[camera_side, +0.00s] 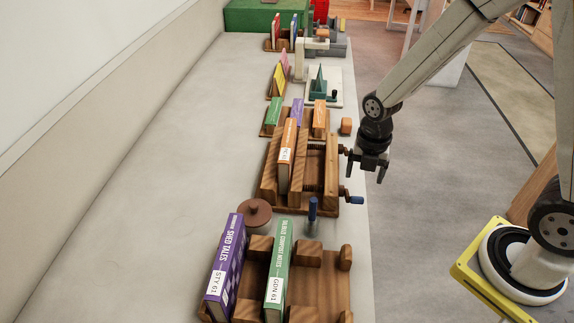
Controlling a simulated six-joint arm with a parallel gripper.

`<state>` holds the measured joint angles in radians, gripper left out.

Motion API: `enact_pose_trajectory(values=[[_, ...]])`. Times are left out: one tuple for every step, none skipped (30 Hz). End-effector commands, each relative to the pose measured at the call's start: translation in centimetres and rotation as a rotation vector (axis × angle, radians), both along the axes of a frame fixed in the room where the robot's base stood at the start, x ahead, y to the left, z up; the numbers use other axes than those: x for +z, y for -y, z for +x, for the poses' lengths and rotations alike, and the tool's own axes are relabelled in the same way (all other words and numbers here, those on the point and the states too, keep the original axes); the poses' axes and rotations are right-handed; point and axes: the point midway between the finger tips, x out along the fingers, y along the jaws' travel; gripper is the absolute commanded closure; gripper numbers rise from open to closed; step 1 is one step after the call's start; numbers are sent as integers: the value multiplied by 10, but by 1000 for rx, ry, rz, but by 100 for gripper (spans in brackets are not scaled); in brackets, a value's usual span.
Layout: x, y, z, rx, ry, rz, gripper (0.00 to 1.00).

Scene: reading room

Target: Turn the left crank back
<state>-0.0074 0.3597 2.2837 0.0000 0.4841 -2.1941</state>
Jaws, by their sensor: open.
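A wooden press (270,188) with slats stands on the bench, holding an orange book (287,152). On its right side are two cranks: a far crank with a dark handle (347,150) and a near crank with a blue handle (354,200). The view does not settle which is the left one. My gripper (366,177) points down, open and empty, just right of the press and between the two cranks. It looks close to the far crank and partly overlaps it in the picture; I cannot tell whether they touch.
A wooden rack (330,283) in front holds a purple book (226,262) and a green book (277,268). A brown-lidded jar (254,211) and a blue upright handle (312,210) stand nearby. More book racks (267,129) stand behind. The bench's left side (160,180) is clear.

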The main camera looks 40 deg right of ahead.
Motion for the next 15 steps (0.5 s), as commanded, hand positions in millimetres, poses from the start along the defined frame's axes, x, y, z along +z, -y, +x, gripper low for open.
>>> enact_pose_trajectory(values=[[-2,0,1,44,-5,-1,15],[-2,0,1,68,-7,-1,15],[-3,0,2,96,-10,-1,15],[-4,0,2,112,-11,-1,15],[-4,0,3,126,-12,-1,15],[-4,0,3,140,-13,-1,15],[-4,0,3,148,-13,-1,15],[-5,0,3,153,-14,-1,15],[-5,0,3,156,-14,-1,15],[-5,0,3,158,-14,-1,15],[-5,0,3,158,-14,-1,15],[-5,0,3,158,-14,-1,15],[-5,0,3,157,-14,-1,15],[-5,0,3,157,-14,-1,15],[-6,0,3,157,-14,-1,15]])
